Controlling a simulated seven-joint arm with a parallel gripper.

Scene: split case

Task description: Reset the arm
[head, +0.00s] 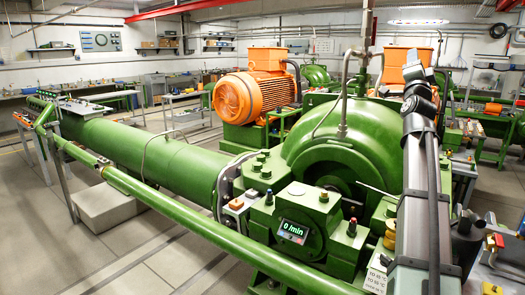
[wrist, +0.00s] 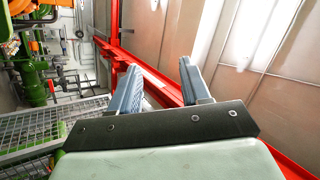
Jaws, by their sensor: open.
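My gripper (wrist: 158,68) shows in the wrist view with its two blue-grey fingers spread apart. Nothing is between the fingers, and it touches nothing that I can see. The wrist view looks past the fingers at a red beam (wrist: 165,88) and pale wall or ceiling panels. In the head view I cannot make out the gripper's fingers. A large green split case (head: 340,150) fills the middle right of the head view, with a small display (head: 293,231) reading 0 /min.
An orange motor (head: 243,98) stands behind the case. A long green pipe (head: 150,150) and a thinner green rail (head: 175,212) run off to the left. Metal grating (wrist: 40,130) lies at the left of the wrist view. Open floor (head: 45,240) shows at front left.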

